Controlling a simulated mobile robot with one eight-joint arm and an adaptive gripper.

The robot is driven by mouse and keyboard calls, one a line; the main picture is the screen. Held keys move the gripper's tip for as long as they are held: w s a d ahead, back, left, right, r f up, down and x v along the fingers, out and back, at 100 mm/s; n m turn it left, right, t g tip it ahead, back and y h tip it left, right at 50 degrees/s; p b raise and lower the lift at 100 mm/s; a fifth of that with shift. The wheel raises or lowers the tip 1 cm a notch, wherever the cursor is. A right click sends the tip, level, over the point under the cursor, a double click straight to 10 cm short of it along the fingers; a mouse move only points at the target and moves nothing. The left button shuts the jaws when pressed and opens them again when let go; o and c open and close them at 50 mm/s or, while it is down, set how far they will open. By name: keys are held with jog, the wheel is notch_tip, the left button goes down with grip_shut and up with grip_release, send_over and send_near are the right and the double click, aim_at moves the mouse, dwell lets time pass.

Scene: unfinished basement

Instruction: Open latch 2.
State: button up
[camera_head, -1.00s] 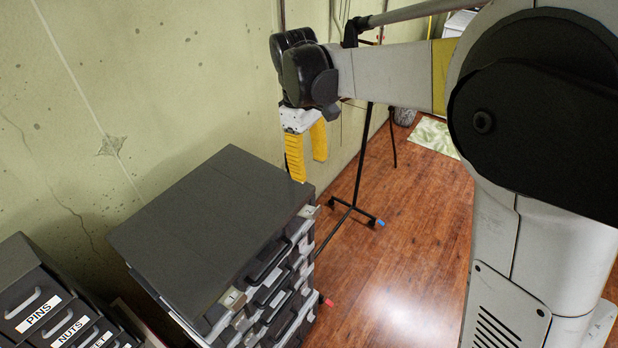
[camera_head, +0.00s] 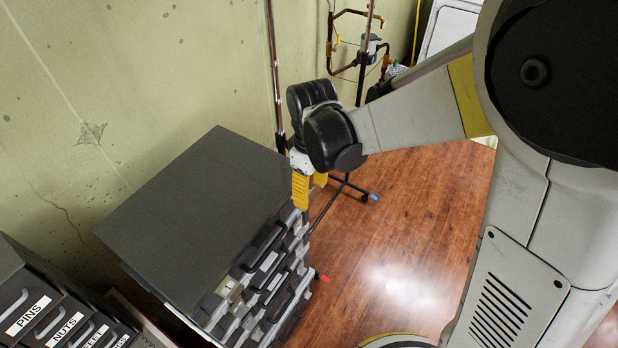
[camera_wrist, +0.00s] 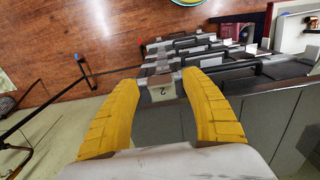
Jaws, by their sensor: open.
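Latch 2 (camera_wrist: 162,90) is a small pale tab marked "2" on the front of the top case of a dark stack. In the wrist view it shows between the fingertips of my gripper (camera_wrist: 160,78). My gripper has yellow fingers and is open, with nothing visibly held. In the head view my gripper (camera_head: 308,200) points down at the far right corner of the case stack (camera_head: 205,215). There my wrist hides part of the gripper, and latch 2 cannot be made out. I cannot tell whether the fingers touch the latch.
Another latch (camera_head: 228,288) sits at the near end of the stack's front, with black handles (camera_head: 264,245) between. Labelled drawers (camera_head: 50,315) stand at the lower left. The wall is close behind the stack. A thin stand (camera_head: 348,185) is beyond my gripper.

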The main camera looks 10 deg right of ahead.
jog(key=shift+f, duration=0.3)
grip_shut()
jog(key=shift+w+a+r+g+h+b, duration=0.2)
jog(key=shift+a+r+g+h+b, duration=0.1)
jog(key=shift+g+h+b, duration=0.25)
jog(key=shift+d+h, duration=0.1)
jog(key=shift+h, duration=0.15)
grip_release()
jog(key=shift+r, duration=0.15)
